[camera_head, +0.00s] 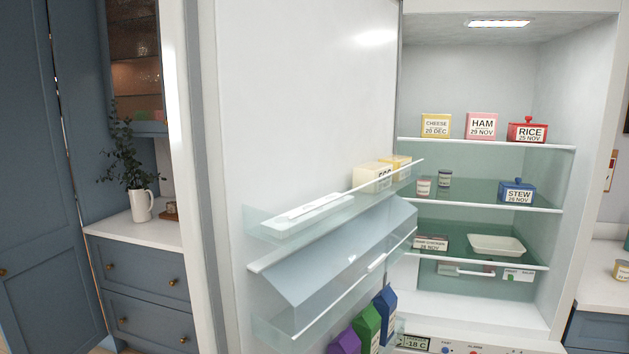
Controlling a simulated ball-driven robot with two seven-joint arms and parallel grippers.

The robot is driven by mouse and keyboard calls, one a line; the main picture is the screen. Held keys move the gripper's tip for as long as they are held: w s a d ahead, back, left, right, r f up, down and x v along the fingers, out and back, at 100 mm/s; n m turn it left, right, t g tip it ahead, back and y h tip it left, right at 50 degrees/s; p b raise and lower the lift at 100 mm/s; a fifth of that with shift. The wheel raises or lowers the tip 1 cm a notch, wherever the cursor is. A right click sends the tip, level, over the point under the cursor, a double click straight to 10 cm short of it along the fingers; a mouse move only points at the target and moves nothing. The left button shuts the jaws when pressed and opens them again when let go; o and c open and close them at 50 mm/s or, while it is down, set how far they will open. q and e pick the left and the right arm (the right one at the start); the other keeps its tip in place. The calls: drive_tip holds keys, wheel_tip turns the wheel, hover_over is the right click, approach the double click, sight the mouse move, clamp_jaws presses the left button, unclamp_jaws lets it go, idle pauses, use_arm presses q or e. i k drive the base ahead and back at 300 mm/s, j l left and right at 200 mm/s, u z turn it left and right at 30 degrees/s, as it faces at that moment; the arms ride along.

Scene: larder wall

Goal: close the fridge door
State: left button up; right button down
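The fridge door (300,110) stands wide open on the left side of the fridge, its inner face turned toward me. Its upper shelf (262,262) holds a white tray and egg boxes (372,177). Its lower shelf holds purple, green and blue cartons (366,325). The lit fridge interior (480,75) shows on the right. Its shelves carry a cheese box (436,125), a ham box (482,125), a red rice box (527,130) and a blue stew box (517,191). The door's handle is not visible. Neither of my grippers is in view.
Blue cabinets (45,180) stand at the left, with a white counter (150,229) holding a white jug with a plant (141,204). Another white counter (604,275) with a jar (620,271) is at the right edge. The floor is mostly out of view.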

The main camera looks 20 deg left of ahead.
sight(273, 106)
drive_tip(key=i+j+z, duration=0.1)
drive_tip(key=j+z, duration=0.3)
drive_tip(key=j, duration=0.65)
drive_tip(key=k+j+z, duration=0.1)
drive_tip(key=j+z, duration=0.25)
drive_tip(key=j, duration=0.7)
drive_tip(key=i+j, duration=0.1)
drive_tip(key=j, duration=0.3)
drive_tip(key=i+j+z, duration=0.15)
drive_tip(key=j, duration=0.25)
